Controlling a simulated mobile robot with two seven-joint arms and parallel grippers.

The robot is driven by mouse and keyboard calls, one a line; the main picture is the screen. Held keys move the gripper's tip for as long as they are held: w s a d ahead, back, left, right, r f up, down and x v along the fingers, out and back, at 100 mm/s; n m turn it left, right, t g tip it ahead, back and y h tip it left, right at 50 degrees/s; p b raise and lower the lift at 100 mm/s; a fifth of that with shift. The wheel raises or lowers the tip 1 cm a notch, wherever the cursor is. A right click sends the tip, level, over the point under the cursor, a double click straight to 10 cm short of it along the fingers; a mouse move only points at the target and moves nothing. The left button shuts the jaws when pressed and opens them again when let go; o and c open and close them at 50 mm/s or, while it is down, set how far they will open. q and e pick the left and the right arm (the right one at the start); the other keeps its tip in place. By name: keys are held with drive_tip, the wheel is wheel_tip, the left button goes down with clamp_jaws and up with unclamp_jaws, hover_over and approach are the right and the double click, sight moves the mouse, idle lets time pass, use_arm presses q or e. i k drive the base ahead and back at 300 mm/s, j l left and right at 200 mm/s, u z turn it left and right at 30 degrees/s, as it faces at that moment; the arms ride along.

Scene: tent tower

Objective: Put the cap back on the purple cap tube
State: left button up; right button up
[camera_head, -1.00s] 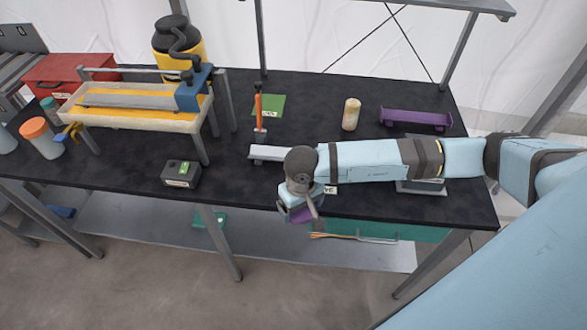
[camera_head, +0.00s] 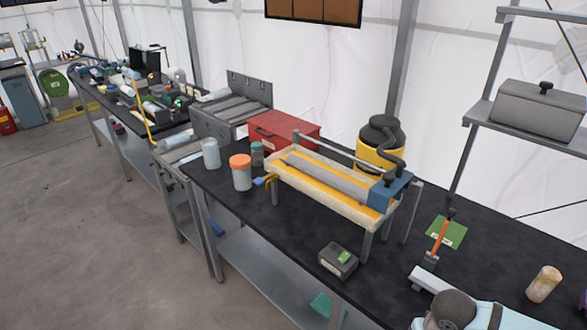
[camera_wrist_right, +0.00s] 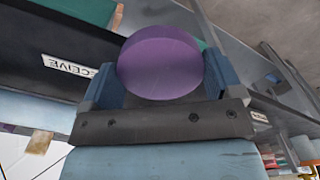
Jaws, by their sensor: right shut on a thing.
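In the right wrist view a round purple cap (camera_wrist_right: 160,62) sits between the two blue fingers of my right gripper (camera_wrist_right: 162,85), which is shut on it. Its broad round face is toward the camera. In the head view only part of my right arm shows at the bottom right; the gripper is out of frame. My left gripper is not in view.
The black bench (camera_head: 300,235) holds a yellow-lined trough (camera_head: 335,195), an orange-lidded jar (camera_head: 241,172), a pale jar (camera_head: 211,153), a small black box (camera_head: 338,261) and a cream cylinder (camera_head: 543,284). A "RECEIVE" label (camera_wrist_right: 68,66) is on the bench edge near my right gripper.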

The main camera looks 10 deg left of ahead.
sight(211, 153)
drive_tip(key=i+j, duration=0.15)
drive_tip(key=j, duration=0.25)
drive_tip(key=i+j, duration=0.2)
drive_tip(key=j, duration=0.15)
drive_tip(key=i+j, duration=0.15)
drive_tip(key=j, duration=0.25)
drive_tip(key=i+j, duration=0.15)
drive_tip(key=j, duration=0.25)
drive_tip(key=i+j, duration=0.15)
drive_tip(key=j, duration=0.2)
drive_tip(key=i+j, duration=0.2)
drive_tip(key=j, duration=0.2)
drive_tip(key=i+j, duration=0.15)
drive_tip(key=j, duration=0.25)
drive_tip(key=i+j, duration=0.15)
drive_tip(key=j, duration=0.2)
